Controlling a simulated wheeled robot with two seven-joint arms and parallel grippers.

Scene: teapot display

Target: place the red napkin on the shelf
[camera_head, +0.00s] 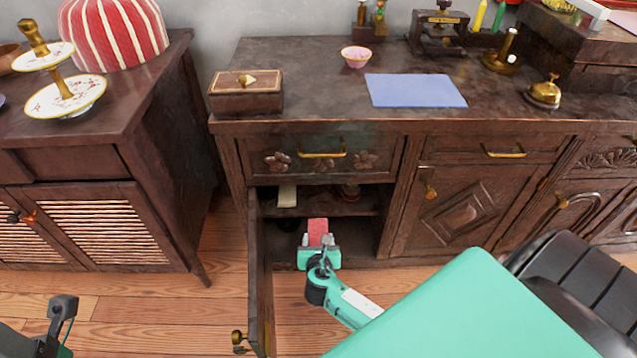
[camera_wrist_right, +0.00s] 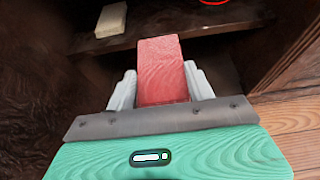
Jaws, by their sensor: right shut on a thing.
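The red napkin (camera_head: 318,230) is a folded red block held between the fingers of my right gripper (camera_head: 318,240). In the right wrist view the napkin (camera_wrist_right: 162,70) stands out beyond the fingertips of my shut right gripper (camera_wrist_right: 162,92). The gripper is in the open lower compartment of the dark wooden cabinet. The shelf (camera_head: 325,207) inside the compartment lies behind and above the napkin; its front edge also shows in the right wrist view (camera_wrist_right: 215,33). My left gripper (camera_head: 62,310) is at the lower left corner, and its fingers are not clear.
A pale folded cloth or block (camera_head: 287,195) lies at the shelf's left, and a small red-rimmed item (camera_head: 350,191) at its right. The open cabinet door (camera_head: 257,275) stands left of my right arm. The shelf's middle is clear.

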